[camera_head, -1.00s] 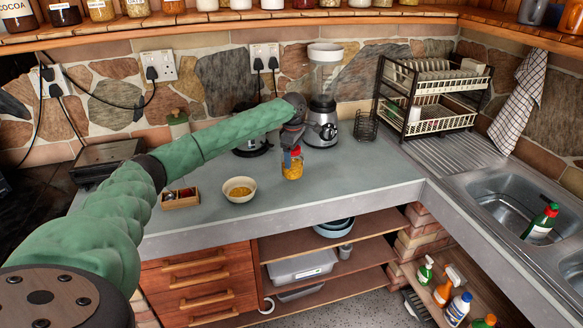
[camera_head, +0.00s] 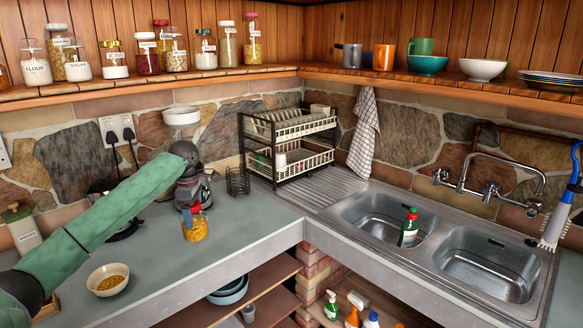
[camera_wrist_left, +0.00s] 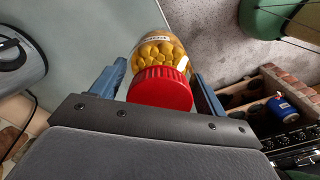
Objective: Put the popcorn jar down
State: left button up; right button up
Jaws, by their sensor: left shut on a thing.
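The popcorn jar (camera_head: 196,230) is clear with yellow contents and a red lid. It is upright over the grey worktop, near its front edge; I cannot tell whether its base touches the surface. My left gripper (camera_head: 192,208) is shut on the jar from above, near the lid. In the left wrist view, the jar (camera_wrist_left: 158,50) sits between the two blue fingers (camera_wrist_left: 158,88), with the red lid closest to the camera. My right gripper is not in view.
A bowl of yellow food (camera_head: 108,280) stands left of the jar. Behind the jar is a blender (camera_head: 205,188), partly hidden by my arm. A dish rack (camera_head: 290,145) and the sink (camera_head: 385,212) are to the right. Bare worktop (camera_head: 250,222) lies right of the jar.

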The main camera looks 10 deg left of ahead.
pick_arm(q)
jog(key=m, duration=0.2)
jog(key=shift+w+m, duration=0.15)
jog(key=shift+m, duration=0.25)
jog(key=m, duration=0.1)
jog(key=d+m, duration=0.1)
jog(key=shift+d+r+m, duration=0.1)
jog(key=shift+r+m, duration=0.2)
jog(key=shift+m, duration=0.1)
jog(key=s+d+f+m, duration=0.3)
jog(key=s+d+m, duration=0.6)
jog(key=d+m, duration=0.35)
jog(key=s+d+f+m, duration=0.1)
jog(key=s+d+f, duration=0.2)
jog(key=s+f, duration=0.4)
jog(key=s+d+f, duration=0.3)
jog(key=s+f, duration=0.5)
jog(key=shift+s+d+m, duration=0.15)
jog(key=shift+d+m, duration=0.05)
jog(key=shift+m, duration=0.15)
jog(key=shift+f, duration=0.1)
